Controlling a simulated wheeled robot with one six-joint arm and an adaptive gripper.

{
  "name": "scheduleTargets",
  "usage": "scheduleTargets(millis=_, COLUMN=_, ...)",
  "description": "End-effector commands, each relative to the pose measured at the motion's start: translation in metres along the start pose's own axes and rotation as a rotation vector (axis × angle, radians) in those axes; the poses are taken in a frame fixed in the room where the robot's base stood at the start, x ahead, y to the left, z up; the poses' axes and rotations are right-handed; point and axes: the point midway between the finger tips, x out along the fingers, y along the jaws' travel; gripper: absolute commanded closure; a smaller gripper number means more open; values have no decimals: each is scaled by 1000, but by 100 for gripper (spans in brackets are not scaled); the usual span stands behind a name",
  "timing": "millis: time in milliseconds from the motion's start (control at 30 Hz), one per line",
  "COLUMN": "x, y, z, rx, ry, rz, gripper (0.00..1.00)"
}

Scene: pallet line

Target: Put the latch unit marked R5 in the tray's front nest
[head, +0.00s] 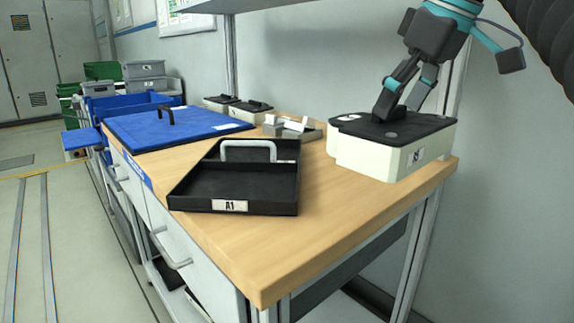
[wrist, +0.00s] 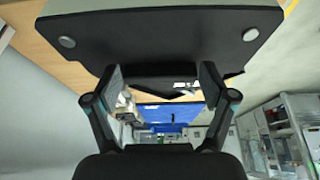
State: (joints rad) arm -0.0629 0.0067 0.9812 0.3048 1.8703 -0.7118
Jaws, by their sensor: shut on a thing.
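My gripper (head: 399,110) is at the right of the head view, reaching down to the black top of a cream box-shaped unit (head: 385,160). It is shut on a dark raised part of that top, mostly hidden by the fingers. The black top (wrist: 165,35) fills the upper wrist view, with a round stud on each side. The unit seems to rest on the bench; its side label is too small to read surely, and I cannot confirm R5. The black tray (head: 180,195), labelled A1, sits left of it. Its front nest (head: 235,188) is empty; a pale handle stands behind.
Small grey and white parts (head: 290,128) lie behind the tray. A blue lid (head: 175,133) with a black handle lies at the left. Bare wood (head: 290,240) is clear at the front.

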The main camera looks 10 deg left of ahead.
Motion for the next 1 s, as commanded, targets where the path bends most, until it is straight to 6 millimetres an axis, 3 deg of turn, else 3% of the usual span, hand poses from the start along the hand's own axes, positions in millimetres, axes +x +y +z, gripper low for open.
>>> scheduleTargets(millis=167, x=12, y=4, z=-8, rx=-5, ry=-1, rz=-4, gripper=87)
scheduleTargets(millis=500, x=72, y=33, z=-48, rx=-3, ry=-2, rz=-3, gripper=87)
scheduleTargets(millis=700, x=97, y=46, z=-66, rx=-2, ry=0, rz=-1, gripper=87)
scheduleTargets(millis=867, x=106, y=50, z=-70, rx=-2, ry=1, rz=-1, gripper=87)
scheduleTargets(millis=1000, x=124, y=49, z=-62, rx=-1, ry=-1, rz=-1, gripper=87)
